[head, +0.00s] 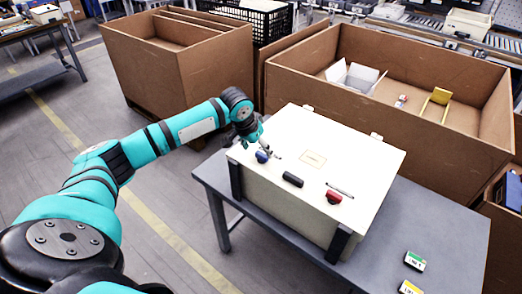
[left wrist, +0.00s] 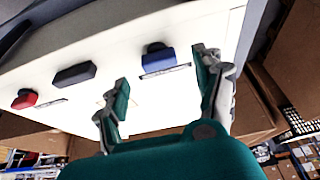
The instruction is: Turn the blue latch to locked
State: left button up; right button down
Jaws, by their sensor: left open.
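The blue latch (head: 262,156) is a small blue block on the top of a large white case (head: 365,158), near its left end. In the left wrist view the blue latch (left wrist: 157,58) shows beyond the fingertips, with a thin label strip beside it. My left gripper (head: 256,141) is just above and beside the blue latch in the head view. It is open and empty, its two fingers (left wrist: 163,80) spread apart in the left wrist view. Whether a finger touches the latch cannot be told. My right gripper is not in view.
A black latch (head: 293,180) and a red latch (head: 333,197) sit on the same case. The case stands on a grey table (head: 440,215) with two small labelled boxes (head: 414,260) at the right. Large brown crates (head: 390,90) stand close behind.

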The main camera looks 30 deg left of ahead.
aim_at(262, 154)
pick_arm(q)
jog(key=shift+x, duration=1.95)
jog(key=c, duration=1.2)
jog(key=shift+o, duration=0.2)
